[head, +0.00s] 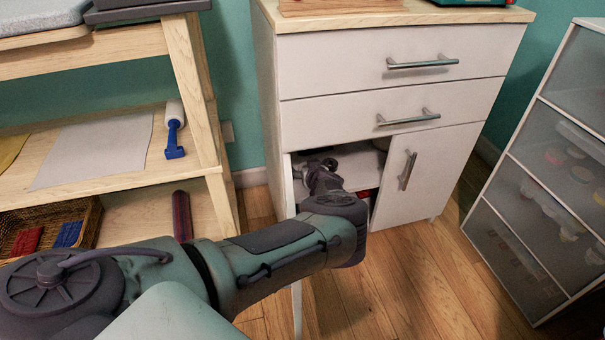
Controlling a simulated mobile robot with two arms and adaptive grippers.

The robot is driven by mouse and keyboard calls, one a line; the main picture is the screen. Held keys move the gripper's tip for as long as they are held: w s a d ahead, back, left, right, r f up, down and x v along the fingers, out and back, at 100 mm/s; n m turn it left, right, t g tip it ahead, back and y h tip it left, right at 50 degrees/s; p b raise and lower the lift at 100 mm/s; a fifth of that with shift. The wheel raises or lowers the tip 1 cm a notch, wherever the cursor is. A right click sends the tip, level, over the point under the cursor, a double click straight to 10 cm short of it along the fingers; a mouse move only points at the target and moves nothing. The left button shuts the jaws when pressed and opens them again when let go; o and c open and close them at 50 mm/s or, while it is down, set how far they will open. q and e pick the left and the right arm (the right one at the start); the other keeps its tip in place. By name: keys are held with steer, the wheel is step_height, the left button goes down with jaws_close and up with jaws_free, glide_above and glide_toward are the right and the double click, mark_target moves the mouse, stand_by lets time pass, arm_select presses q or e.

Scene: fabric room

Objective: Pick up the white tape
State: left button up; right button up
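My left arm reaches in from the lower left. Its gripper (322,172) is inside the opened lower left compartment of the white cabinet (335,70). The fingers are dark and small against the shaded interior, so I cannot tell whether they are open or shut, or whether they hold anything. Something pale shows inside the compartment beside the gripper, but I cannot make out its shape. I cannot identify the white tape in this view; the arm and the cabinet walls hide part of the interior. My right gripper is not in view.
The cabinet's right door (412,178) is shut. A wooden shelf unit (190,80) at left holds a white sheet (95,150), a blue-handled roller (174,130) and a basket (90,212). A drawer unit (535,180) stands at right. Wooden floor (400,285) is clear between.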

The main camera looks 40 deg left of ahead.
arm_select(q)
steer(key=shift+r, duration=0.1)
steer(key=c, duration=1)
